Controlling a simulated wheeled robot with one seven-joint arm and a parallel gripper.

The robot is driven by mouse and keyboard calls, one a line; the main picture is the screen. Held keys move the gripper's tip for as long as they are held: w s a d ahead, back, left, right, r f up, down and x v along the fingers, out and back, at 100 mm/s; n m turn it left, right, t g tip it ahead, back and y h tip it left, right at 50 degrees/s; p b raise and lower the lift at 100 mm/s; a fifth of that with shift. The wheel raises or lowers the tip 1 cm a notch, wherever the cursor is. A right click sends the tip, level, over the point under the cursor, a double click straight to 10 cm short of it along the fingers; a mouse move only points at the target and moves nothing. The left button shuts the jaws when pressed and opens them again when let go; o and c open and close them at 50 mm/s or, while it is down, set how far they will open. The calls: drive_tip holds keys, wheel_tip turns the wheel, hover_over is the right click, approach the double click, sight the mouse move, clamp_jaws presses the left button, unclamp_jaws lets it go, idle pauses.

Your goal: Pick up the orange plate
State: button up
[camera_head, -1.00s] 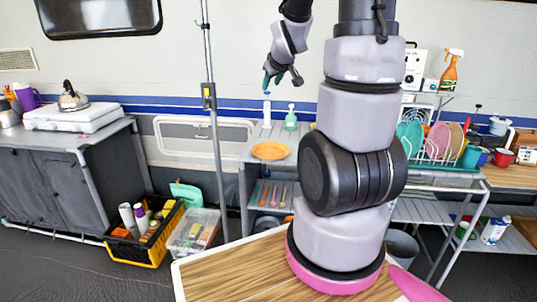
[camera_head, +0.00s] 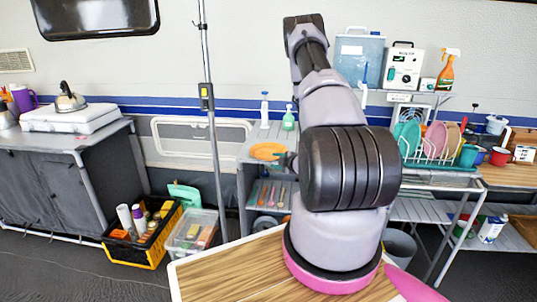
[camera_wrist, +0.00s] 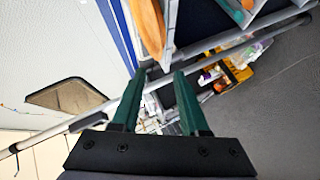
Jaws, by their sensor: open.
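The orange plate (camera_head: 267,151) lies on the grey shelf unit left of my arm in the head view. In the wrist view the plate (camera_wrist: 149,25) shows as a tilted orange strip at the top, beyond the left fingertip. My gripper (camera_wrist: 160,76) is open, with two green fingers and nothing between them. In the head view only a dark bit of my gripper (camera_head: 287,160) shows just right of the plate; my arm hides the rest. I cannot tell whether a finger touches the plate.
A white bottle (camera_head: 264,112) and a green-white soap bottle (camera_head: 288,118) stand behind the plate. A grey pole (camera_head: 213,150) rises left of the shelf unit. A dish rack (camera_head: 432,150) with plates stands to the right. Utensils (camera_head: 270,194) lie on the shelf below.

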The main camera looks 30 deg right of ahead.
drive_tip(key=x, duration=1)
drive_tip(key=shift+f, duration=0.15)
drive_tip(key=shift+a, duration=0.1)
clamp_jaws()
idle(1.0)
